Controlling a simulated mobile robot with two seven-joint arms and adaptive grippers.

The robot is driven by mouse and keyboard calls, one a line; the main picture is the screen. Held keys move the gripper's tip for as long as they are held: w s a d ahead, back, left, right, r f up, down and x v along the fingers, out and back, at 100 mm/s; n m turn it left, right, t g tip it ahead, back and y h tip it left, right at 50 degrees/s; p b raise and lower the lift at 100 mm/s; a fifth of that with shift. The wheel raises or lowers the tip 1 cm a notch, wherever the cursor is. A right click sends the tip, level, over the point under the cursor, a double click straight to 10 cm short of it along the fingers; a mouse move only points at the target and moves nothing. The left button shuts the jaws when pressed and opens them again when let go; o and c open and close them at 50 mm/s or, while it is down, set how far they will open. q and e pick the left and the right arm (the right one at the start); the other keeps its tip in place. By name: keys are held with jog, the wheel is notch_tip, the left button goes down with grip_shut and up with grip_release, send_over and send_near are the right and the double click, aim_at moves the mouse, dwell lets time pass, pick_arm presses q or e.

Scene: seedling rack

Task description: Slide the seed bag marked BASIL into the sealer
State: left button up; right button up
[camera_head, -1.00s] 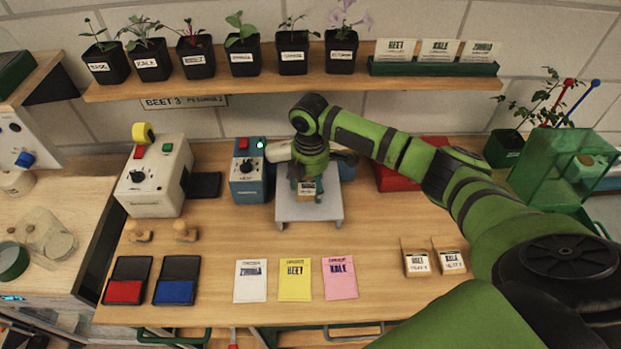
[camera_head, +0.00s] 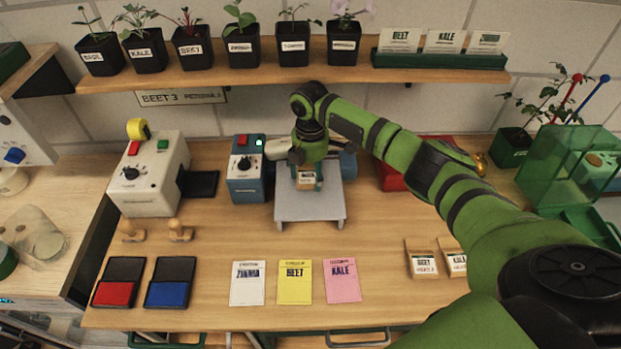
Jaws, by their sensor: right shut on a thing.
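My right gripper (camera_head: 307,173) is shut on a small brown seed bag (camera_head: 306,180) with a white label too small to read. It holds the bag over the back part of a grey platform (camera_head: 310,212). The blue sealer (camera_head: 246,178), with a red button, a dial and a lit green lamp, stands against the platform's left side. My forearm and hand hide what lies behind the bag, so I cannot tell whether it touches the sealer's jaws. My left gripper is out of view.
Brown bags marked BEET (camera_head: 422,260) and KALE (camera_head: 455,262) stand at the right, partly by my arm. Zinnia (camera_head: 248,284), beet (camera_head: 295,282) and kale (camera_head: 342,280) packets lie in front. Ink pads (camera_head: 118,283) and a white machine (camera_head: 150,175) are left. A plant shelf (camera_head: 200,75) runs above.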

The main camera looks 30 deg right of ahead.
aim_at(310, 177)
jog(key=shift+w, duration=0.1)
jog(key=o, duration=1.2)
jog(key=shift+c, duration=0.2)
jog(key=shift+r, duration=0.1)
notch_tip(310, 177, up, 7)
jog(key=shift+r, duration=0.2)
